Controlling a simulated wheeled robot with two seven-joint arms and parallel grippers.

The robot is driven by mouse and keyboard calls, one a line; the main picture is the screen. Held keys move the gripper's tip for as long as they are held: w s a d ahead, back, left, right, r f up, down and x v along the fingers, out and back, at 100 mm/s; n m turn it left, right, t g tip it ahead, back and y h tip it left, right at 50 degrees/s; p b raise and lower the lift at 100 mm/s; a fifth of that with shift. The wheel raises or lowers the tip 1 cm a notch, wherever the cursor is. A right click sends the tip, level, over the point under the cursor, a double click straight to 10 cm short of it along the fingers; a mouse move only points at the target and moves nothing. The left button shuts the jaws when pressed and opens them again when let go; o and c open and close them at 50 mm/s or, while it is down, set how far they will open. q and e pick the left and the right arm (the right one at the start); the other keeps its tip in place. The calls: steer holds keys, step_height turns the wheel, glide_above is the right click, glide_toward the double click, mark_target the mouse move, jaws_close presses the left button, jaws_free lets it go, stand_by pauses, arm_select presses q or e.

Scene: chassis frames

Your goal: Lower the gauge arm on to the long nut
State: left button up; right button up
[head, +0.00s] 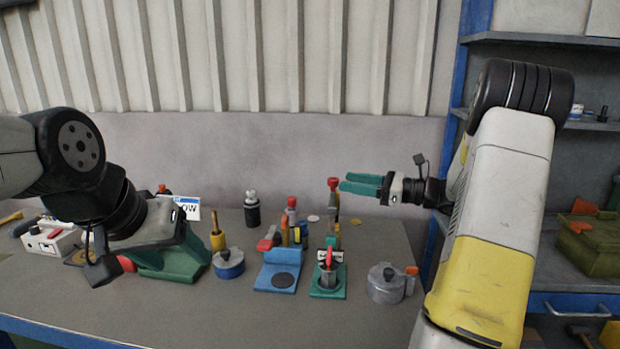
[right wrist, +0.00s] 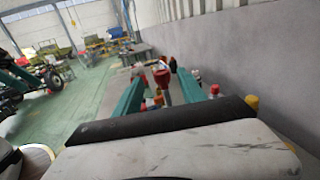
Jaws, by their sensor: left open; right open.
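A green-based gauge stand (head: 328,294) is on the bench right of centre. A grey cylinder, perhaps the long nut (head: 328,279), stands on its base, with a white and red piece (head: 328,257) just above; I cannot tell if they touch. A post with a red knob (head: 333,184) rises behind, probably the gauge arm. My right gripper (head: 345,182) is open just right of the knob. In the right wrist view a red knob (right wrist: 162,78) shows between the fingers, apart from them. My left gripper (head: 205,252) is open and low over the bench at left.
A blue-based stand (head: 278,257) with a dark disc is left of the green one. A grey lidded pot (head: 385,285) stands right, a blue tin (head: 228,263) left. A black bottle (head: 252,210) is behind. The front of the bench is clear.

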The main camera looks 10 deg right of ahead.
steer(key=x, duration=0.8)
steer(key=shift+w+a, duration=0.25)
jaws_close()
stand_by(1.2)
